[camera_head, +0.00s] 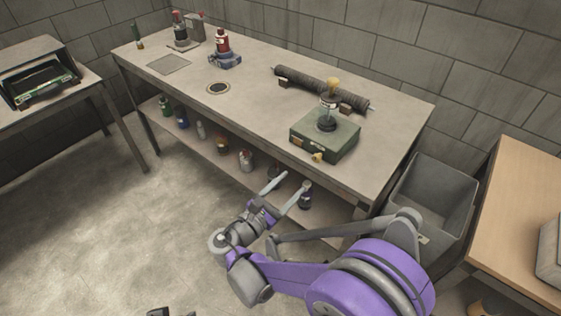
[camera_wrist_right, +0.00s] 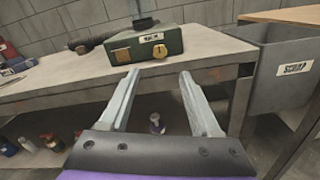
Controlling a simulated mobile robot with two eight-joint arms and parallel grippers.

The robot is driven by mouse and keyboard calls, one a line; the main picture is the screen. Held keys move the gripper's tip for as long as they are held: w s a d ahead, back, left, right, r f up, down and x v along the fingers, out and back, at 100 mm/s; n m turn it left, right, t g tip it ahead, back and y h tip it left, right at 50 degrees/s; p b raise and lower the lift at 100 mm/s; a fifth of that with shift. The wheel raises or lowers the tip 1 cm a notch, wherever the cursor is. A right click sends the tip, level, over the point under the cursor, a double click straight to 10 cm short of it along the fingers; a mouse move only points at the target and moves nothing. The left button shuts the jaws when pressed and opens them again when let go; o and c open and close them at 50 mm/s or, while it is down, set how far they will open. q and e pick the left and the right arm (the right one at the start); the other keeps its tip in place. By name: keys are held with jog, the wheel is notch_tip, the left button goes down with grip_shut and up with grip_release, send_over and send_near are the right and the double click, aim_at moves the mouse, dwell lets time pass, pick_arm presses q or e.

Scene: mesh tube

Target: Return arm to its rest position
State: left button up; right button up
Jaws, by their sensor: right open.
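My right gripper (camera_head: 287,186) is open and empty in the head view, in front of the workbench (camera_head: 270,138) near its front edge. Its two fingers also show in the right wrist view (camera_wrist_right: 157,88), spread apart with nothing between them. The mesh tube (camera_head: 320,88) lies along the back of the workbench, and its end shows dark in the right wrist view (camera_wrist_right: 95,40). My left gripper cannot be made out clearly; only a small dark piece shows at the bottom edge.
A grey bin (camera_head: 432,195) stands right of the bench, beside a wooden table (camera_head: 520,220). Several bottles stand on the bench's lower shelf (camera_head: 205,150). A red bottle on a blue base (camera_head: 223,50) stands farther left on top. The floor (camera_head: 90,220) at left is clear.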

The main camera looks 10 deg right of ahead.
jog(key=s+d+f+m+g+y, duration=0.5)
jog(key=s+d+m+g+y, duration=0.15)
jog(key=s+d+m, duration=0.4)
jog(key=s+a+f+m+y, duration=0.1)
jog(key=s+a+m+y, duration=0.25)
jog(key=s+m, duration=0.3)
jog(key=s+a+f+m+y, duration=0.2)
jog(key=s+a+m+y, duration=0.15)
jog(key=s+m, duration=0.3)
pick_arm(q)
notch_tip(320, 180, up, 19)
jog(key=w+p, duration=0.2)
jog(key=p, duration=1.4)
jog(key=shift+f+t+p, duration=0.2)
jog(key=shift+t+p, duration=0.1)
jog(key=shift+t, duration=0.1)
pick_arm(e)
notch_tip(320, 180, up, 19)
jog(key=w+n+t, duration=0.1)
jog(key=shift+w+d+f+y, duration=0.2)
jog(key=shift+w+y, duration=0.05)
jog(key=shift+y, duration=0.2)
